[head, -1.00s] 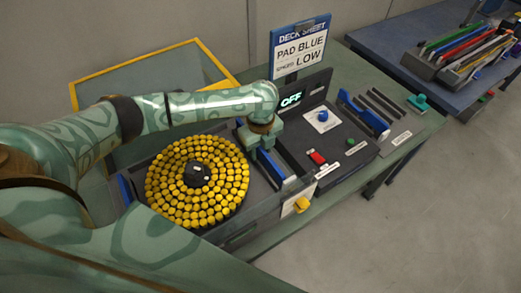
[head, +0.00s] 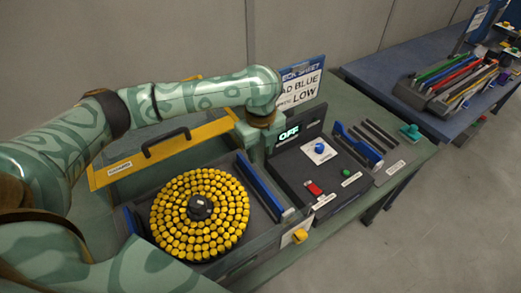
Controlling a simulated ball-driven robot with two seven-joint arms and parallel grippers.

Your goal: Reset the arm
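My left arm reaches in from the left over the bench. Its gripper (head: 252,137) points down behind the yellow-dotted disc (head: 215,195), beside the black control box (head: 290,165). Its fingers are mostly hidden, so I cannot tell if they are open or shut. A yellow-edged cover (head: 185,137) with a black handle (head: 166,143) is tilted behind the disc, partly hidden by my arm. The control box display (head: 289,134) reads OFF. The box carries a blue knob (head: 319,148), a red switch (head: 314,188) and a green button (head: 346,173). My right gripper is out of view.
Blue bars (head: 259,187) flank the disc, and a yellow knob (head: 299,236) is on the front. A deck sheet sign (head: 302,82) stands behind, partly covered by my arm. A second blue table (head: 385,72) with a rack of coloured strips (head: 450,82) is at right. Floor at right is clear.

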